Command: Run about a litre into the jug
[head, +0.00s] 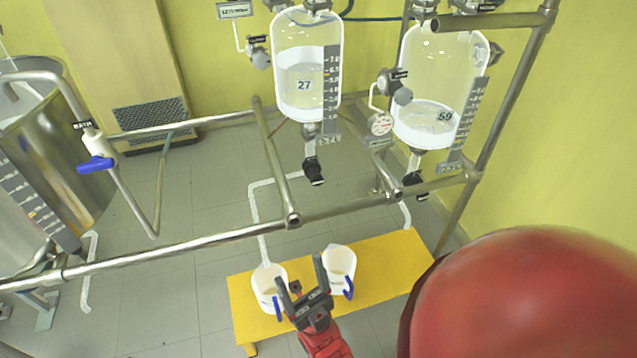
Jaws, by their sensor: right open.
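Two white jugs with blue handles stand on a yellow bench: the left jug (264,277) and the right jug (341,262). My right gripper (299,271) is open, with its fingers between the jugs in the picture; I cannot tell whether it touches either. Above hang two glass vessels, the left marked 27 (291,63) and the right marked 59 (424,80), each partly filled and with a scale. Below them are black-handled bottom valves, left (314,171) and right (414,182). A white hose (257,215) runs from the left outlet to the left jug. My left gripper is not in view.
A steel frame rail (230,236) crosses between the vessels and the yellow bench (384,262). A steel tank (66,180) stands at left, near a pipe valve with a blue handle (96,165). Grey floor (165,290) is clear left of the bench.

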